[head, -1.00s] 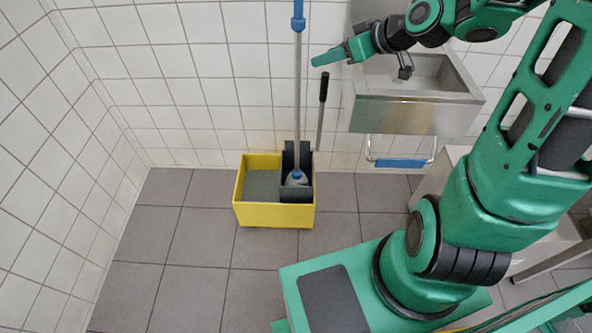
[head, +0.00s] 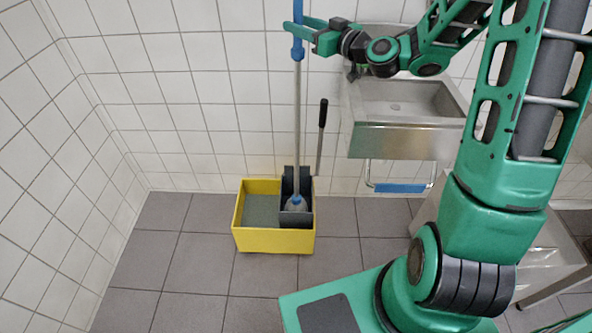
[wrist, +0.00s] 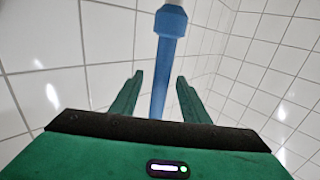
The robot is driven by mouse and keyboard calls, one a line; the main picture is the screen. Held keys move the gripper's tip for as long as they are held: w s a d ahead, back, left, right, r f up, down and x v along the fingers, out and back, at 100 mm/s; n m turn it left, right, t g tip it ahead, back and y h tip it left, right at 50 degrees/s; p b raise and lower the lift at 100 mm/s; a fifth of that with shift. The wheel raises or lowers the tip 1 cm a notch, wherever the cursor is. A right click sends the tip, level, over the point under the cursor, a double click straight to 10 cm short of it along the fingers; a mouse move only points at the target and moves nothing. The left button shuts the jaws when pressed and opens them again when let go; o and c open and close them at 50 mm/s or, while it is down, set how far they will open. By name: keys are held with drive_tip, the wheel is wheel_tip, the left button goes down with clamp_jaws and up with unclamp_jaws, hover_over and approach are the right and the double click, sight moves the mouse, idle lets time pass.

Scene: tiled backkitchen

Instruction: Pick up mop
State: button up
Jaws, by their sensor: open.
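The mop (head: 297,110) stands upright, its long grey pole topped by a blue handle and its head down in the dark wringer of a yellow bucket (head: 273,241). My gripper (head: 291,26) is at the blue handle near the top of the head view. In the wrist view the blue handle (wrist: 161,75) stands between the two green fingers of my gripper (wrist: 157,85). The fingers are open, with a gap on each side of the handle. I cannot tell how far it sits past the fingertips.
A steel sink (head: 405,125) hangs on the tiled wall right of the mop, below my arm. The wringer's black-gripped lever (head: 322,125) stands just right of the pole. Grey floor tiles (head: 190,262) left of the bucket are clear.

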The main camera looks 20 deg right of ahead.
drive_tip(key=shift+x, duration=2.75)
drive_tip(key=shift+r, duration=0.1)
clamp_jaws()
